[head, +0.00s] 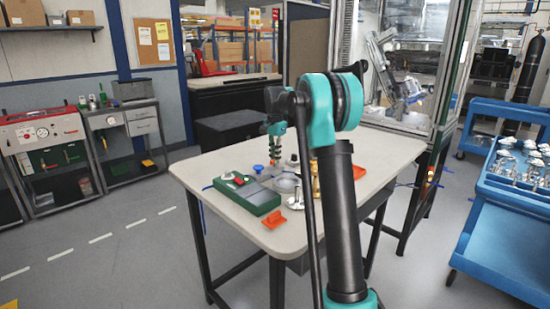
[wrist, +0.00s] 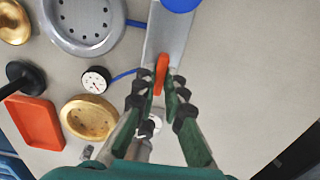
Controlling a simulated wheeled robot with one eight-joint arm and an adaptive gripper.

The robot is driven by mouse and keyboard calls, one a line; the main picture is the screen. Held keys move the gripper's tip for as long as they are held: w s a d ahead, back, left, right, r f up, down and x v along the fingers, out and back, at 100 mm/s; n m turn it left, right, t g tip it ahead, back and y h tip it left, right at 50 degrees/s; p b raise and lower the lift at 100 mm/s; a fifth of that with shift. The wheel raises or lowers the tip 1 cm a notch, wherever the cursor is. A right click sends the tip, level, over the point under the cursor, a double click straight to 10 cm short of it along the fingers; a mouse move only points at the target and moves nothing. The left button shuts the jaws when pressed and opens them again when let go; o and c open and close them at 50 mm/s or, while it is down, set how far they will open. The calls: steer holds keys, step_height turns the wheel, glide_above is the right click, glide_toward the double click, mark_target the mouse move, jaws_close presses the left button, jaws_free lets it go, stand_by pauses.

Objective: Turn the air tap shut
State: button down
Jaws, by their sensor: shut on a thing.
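The air tap shows in the wrist view as an orange-red lever handle (wrist: 161,72) over a grey metal strip (wrist: 166,38). My gripper (wrist: 157,88) is over it, with its green-and-black fingers closed in on either side of the handle. The handle lies nearly in line with the strip, tilted slightly. A white round fitting (wrist: 150,125) sits between the fingers, closer to the palm. In the head view my gripper (head: 273,157) points down over the far left part of the table, and the tap is too small there to make out clearly.
A green box (head: 246,194) with a red knob sits on the table (head: 370,150). A blue knob (wrist: 178,4) is beyond the handle. A grey flange (wrist: 85,22), dial gauge (wrist: 95,79), brass part (wrist: 90,117) and orange tray (wrist: 35,121) lie left.

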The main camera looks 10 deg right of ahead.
stand_by(0.4)
steer(key=c, duration=1.6)
jaws_free()
step_height(320, 180, up, 12)
